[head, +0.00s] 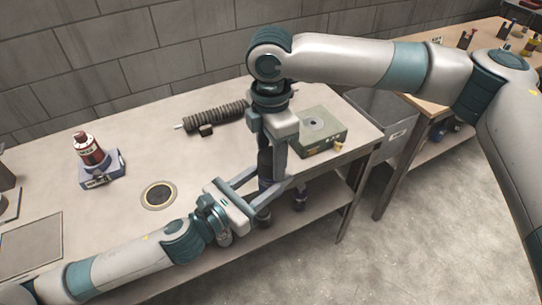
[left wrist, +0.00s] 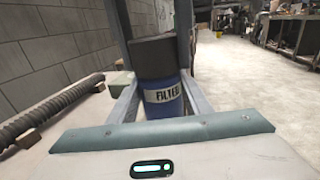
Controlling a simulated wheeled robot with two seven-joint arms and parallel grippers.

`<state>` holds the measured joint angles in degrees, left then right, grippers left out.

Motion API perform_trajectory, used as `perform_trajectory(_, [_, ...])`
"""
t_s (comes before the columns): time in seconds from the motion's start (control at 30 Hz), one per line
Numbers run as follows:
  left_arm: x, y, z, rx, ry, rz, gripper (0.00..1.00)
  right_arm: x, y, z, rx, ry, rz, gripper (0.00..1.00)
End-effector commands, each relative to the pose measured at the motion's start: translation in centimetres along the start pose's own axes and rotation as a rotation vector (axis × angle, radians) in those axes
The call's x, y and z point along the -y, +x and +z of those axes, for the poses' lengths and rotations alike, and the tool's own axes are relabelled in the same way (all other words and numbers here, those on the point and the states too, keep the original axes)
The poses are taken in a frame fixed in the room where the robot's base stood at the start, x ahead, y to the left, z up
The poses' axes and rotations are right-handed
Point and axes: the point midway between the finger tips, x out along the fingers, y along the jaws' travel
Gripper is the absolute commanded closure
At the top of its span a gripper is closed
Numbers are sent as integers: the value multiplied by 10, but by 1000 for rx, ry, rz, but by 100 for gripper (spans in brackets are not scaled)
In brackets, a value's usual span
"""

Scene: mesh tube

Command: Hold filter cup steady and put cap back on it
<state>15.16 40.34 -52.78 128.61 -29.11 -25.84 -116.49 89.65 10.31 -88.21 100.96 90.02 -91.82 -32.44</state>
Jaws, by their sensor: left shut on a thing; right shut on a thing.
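The filter cup (left wrist: 163,96) is blue with a white FILTER label. It stands upright between the fingers of my left gripper (head: 266,183), which is shut on it; these fingers also flank it in the left wrist view. The dark grey cap (left wrist: 155,57) is right above the cup, touching its top or very nearly so; I cannot tell whether it is fully seated. It shows as a dark cylinder in the head view (head: 265,162). My right gripper (head: 268,164) points down from above and is shut on the cap. In the head view the fingers hide most of the cup.
A dark ribbed tube (head: 217,116) lies at the bench's back. A grey-green box (head: 318,130) with a round plate is to the right. A red bottle (head: 91,150) on a blue-grey stand and a dark disc (head: 158,194) are to the left. The bench's front edge is near my left arm.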

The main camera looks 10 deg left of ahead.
Motion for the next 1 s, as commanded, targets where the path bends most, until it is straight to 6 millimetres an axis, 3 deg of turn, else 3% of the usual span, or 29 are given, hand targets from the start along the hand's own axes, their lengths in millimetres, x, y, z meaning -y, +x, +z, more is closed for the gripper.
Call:
perform_trajectory(0.37, [1,0,0,1,1,-3,100,0,0,0,-1,416,1,79])
perform_trajectory(0.53, [1,0,1,1,1,-3,100,-1,0,0,-1,427,2,79])
perform_trajectory(0.57, [1,0,0,1,1,-3,100,-1,0,0,-1,427,2,45])
perform_trajectory(0.6, [1,0,0,1,1,-3,100,-1,0,0,-1,426,2,35])
perform_trajectory(1.0, [0,0,1,1,0,-1,100,-1,-4,0,-1,424,2,33])
